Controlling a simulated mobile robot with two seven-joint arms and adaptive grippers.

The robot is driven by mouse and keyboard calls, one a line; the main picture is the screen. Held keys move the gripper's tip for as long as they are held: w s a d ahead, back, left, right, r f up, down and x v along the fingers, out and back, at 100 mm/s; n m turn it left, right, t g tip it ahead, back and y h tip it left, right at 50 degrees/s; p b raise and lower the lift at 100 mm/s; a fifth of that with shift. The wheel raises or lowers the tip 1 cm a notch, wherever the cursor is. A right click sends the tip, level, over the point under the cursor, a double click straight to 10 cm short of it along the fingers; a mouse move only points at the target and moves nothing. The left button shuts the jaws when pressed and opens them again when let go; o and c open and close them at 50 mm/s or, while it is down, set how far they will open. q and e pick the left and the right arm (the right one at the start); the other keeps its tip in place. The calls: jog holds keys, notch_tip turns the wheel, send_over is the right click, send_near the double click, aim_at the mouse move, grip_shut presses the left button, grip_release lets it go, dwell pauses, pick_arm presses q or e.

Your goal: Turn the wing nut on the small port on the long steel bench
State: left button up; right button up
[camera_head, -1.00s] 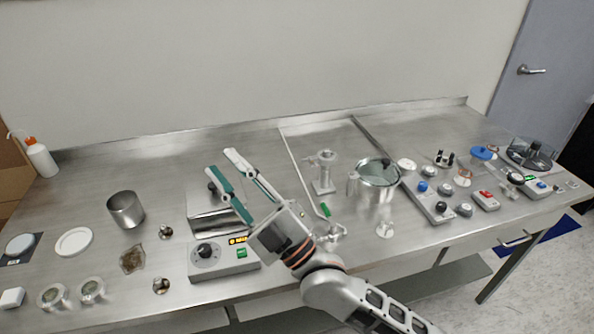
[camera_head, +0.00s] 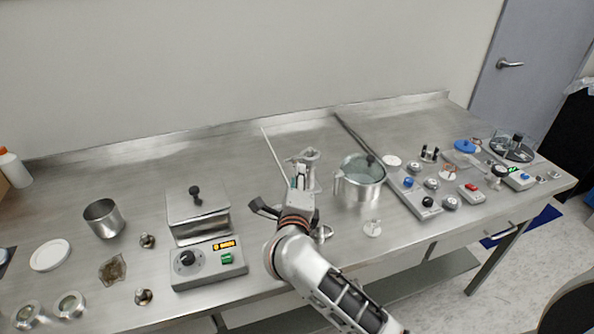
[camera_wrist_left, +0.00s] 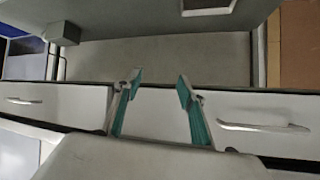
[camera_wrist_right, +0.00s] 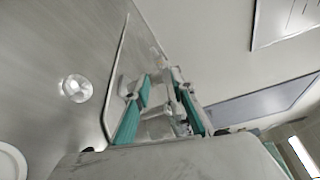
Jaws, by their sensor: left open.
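The small steel port (camera_head: 311,156) stands upright on the bench (camera_head: 120,180), near its middle. My right gripper (camera_head: 299,180) is low over the bench just in front of it and covers its lower part in the head view. In the right wrist view, the right gripper's teal-lined fingers (camera_wrist_right: 160,92) are apart, with grey metal parts partly visible between and behind them. I cannot make out the wing nut or tell whether a finger touches it. My left gripper (camera_wrist_left: 158,82) is open and empty in the left wrist view, facing drawer fronts.
A lidded steel pot (camera_head: 360,185) stands right of the port. A hotplate-like device (camera_head: 208,262) and a steel beaker (camera_head: 104,218) are at left. Control boxes (camera_head: 428,203) crowd the right end. The back strip is mostly clear.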

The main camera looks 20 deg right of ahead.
jog(key=shift+x, duration=1.85)
grip_shut()
jog(key=shift+r, duration=0.1)
